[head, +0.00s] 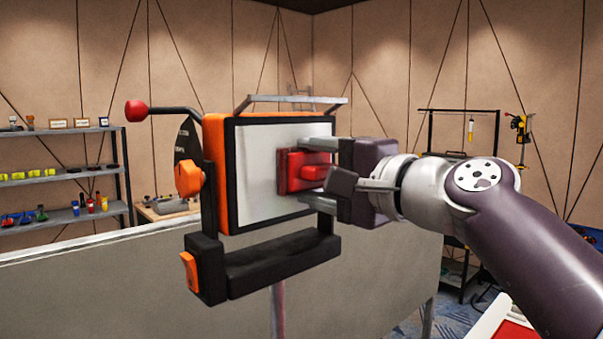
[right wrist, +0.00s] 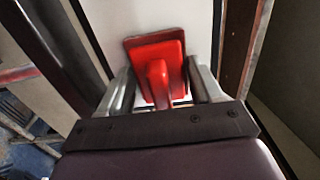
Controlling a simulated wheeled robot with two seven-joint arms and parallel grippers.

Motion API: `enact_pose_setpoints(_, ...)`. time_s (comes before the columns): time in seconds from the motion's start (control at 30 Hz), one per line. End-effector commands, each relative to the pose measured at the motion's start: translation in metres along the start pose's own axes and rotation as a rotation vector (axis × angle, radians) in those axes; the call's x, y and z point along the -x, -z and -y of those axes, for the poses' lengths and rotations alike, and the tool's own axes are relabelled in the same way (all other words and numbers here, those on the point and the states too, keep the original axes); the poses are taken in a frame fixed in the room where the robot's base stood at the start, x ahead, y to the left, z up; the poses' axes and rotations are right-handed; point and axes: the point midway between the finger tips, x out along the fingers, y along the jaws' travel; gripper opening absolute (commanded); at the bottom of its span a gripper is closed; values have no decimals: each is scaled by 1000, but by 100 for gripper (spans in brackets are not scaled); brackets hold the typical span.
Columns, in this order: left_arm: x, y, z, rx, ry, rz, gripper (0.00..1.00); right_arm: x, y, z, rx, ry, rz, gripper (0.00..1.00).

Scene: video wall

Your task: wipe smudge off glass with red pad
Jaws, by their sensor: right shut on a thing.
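The glass (head: 262,165) is the pale front pane of an orange and black floodlight in the head view, standing upright and facing right. The red pad (head: 290,172) has a flat plate and a raised handle; it is at the right part of the pane. It also shows in the right wrist view (right wrist: 172,52). My right gripper (head: 318,174) is shut on the pad's handle, with the plate facing the glass. I cannot tell whether the plate touches. I see no smudge on the bare glass; the area behind the pad is hidden. My left gripper is not in view.
The floodlight's black bracket (head: 270,265) runs below the pane, and a lever with a red knob (head: 136,110) sticks out left. A grey panel (head: 375,275) stands behind. Shelves (head: 60,177) with small items are at the far left, and a black rack (head: 460,150) at the right.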

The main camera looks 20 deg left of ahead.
Motion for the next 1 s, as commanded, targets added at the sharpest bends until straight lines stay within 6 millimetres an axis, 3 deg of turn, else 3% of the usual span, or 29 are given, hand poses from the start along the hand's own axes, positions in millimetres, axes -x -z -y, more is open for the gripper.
enact_pose_setpoints(0.2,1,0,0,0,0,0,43,0,7,0,-2,-1,1,41)
enact_pose_setpoints(0.57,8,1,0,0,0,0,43,1,41,1,-1,0,1,41)
enact_pose_setpoints(0.77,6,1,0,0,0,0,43,-1,35,-1,0,0,3,41)
enact_pose_setpoints(1.0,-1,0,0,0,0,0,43,1,8,-1,-1,1,3,41)
